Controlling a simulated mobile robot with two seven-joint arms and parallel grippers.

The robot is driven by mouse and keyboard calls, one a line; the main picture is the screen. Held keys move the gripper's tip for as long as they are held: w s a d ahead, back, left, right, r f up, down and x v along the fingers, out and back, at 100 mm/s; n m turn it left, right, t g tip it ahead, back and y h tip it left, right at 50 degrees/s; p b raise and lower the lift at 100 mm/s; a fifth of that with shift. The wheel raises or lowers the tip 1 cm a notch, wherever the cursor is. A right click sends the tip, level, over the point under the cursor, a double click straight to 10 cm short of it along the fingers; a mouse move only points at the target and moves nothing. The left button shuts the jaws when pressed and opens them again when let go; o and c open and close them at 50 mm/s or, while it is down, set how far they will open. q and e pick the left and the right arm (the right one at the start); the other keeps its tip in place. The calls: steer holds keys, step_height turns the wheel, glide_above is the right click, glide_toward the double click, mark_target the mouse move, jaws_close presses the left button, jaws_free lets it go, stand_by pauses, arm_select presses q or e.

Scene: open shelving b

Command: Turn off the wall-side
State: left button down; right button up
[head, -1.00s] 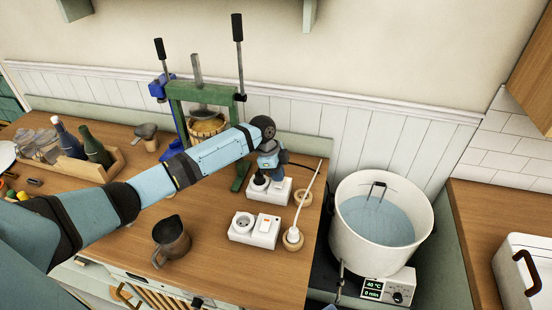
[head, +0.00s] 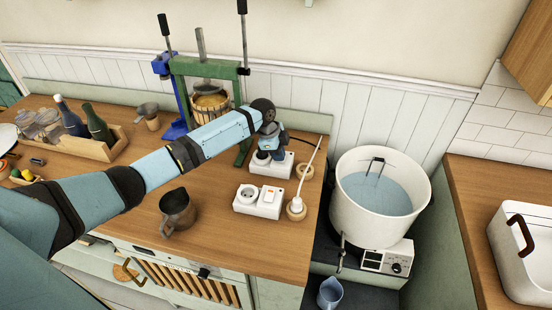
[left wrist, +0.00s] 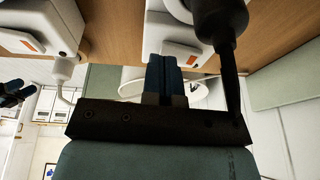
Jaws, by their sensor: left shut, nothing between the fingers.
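The wall-side white socket box (head: 274,168) stands on the wooden counter nearest the wall, partly covered by my left gripper (head: 266,152). In the left wrist view the box (left wrist: 163,22) has a black plug (left wrist: 222,18) in it and a small orange mark beside my fingertips. My left gripper (left wrist: 165,62) is shut and empty, its fingertips at the switch end of that box; whether they touch cannot be told. A second socket box (head: 245,208) with an orange-marked switch lies nearer the front. A dark blue shape at the left wrist view's left edge may be my right gripper.
A white pot of liquid (head: 350,215) stands right of the counter, its control panel showing no lit readout. A white plug (head: 297,206) with its cord, a dark jug (head: 177,212) and a green-framed press (head: 178,92) surround the boxes.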

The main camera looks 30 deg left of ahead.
arm_select(q)
steer(key=shift+w+a+f, duration=0.1)
steer(key=shift+w+f, duration=0.25)
steer(key=shift+w, duration=0.45)
steer(key=shift+w+r, duration=0.1)
steer(key=shift+w+a+r, duration=0.1)
steer(key=shift+w+r, duration=0.05)
steer(key=shift+w, duration=0.3)
arm_select(e)
steer(key=shift+w+f, duration=0.2)
steer(key=shift+w, duration=0.55)
arm_select(q)
steer(key=shift+r, duration=0.15)
arm_select(e)
steer(key=shift+s+r, duration=0.1)
